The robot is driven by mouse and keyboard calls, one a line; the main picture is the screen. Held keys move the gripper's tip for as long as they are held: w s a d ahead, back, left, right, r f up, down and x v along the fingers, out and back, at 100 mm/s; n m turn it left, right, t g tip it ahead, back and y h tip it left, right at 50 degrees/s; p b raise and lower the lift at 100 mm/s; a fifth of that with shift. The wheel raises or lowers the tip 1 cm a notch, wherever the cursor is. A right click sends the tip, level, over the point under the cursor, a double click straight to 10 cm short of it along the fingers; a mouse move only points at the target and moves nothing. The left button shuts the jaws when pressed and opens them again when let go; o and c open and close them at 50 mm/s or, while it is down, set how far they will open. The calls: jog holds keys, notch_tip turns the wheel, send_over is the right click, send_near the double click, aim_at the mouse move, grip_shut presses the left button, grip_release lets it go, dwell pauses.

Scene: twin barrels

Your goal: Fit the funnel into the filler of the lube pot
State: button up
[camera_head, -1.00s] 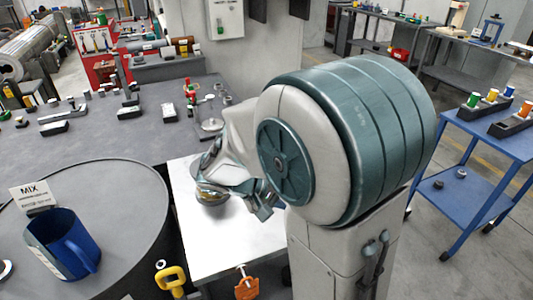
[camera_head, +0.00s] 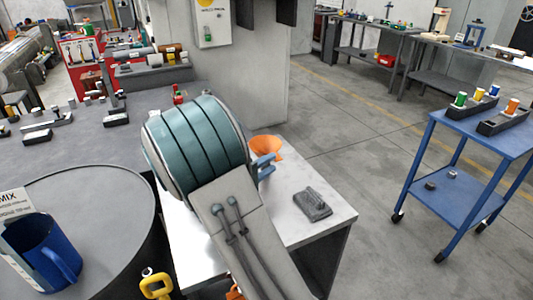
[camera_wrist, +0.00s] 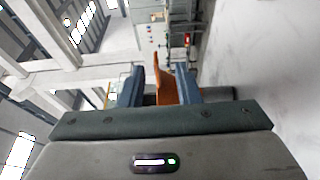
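The orange funnel (camera_head: 266,147) is at the far edge of the white bench top, its wide mouth upward in the head view. My gripper (camera_head: 266,167) is right at it, with blue fingers just in front of the funnel. In the wrist view my gripper (camera_wrist: 160,85) has its fingers apart, with the orange funnel (camera_wrist: 164,82) between them. The funnel is nearer the right finger, and a gap shows on the left. Contact cannot be told. The lube pot is not visible; my arm covers the left part of the bench.
The white bench (camera_head: 295,225) has a grey flat object (camera_head: 312,205) at its right. A dark drum with a blue jug (camera_head: 42,250) stands at left. A grey table (camera_head: 80,150) with several parts is behind it. A blue trolley (camera_head: 480,130) is at right, with open floor between.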

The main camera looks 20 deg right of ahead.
jog(key=x, duration=0.3)
jog(key=w+p+x, duration=0.1)
jog(key=x, duration=0.1)
jog(key=shift+a+r, duration=0.1)
jog(key=shift+r, duration=0.15)
jog(key=shift+w+d, duration=0.1)
jog(key=shift+d, duration=0.35)
jog(key=shift+a, duration=0.1)
grip_shut()
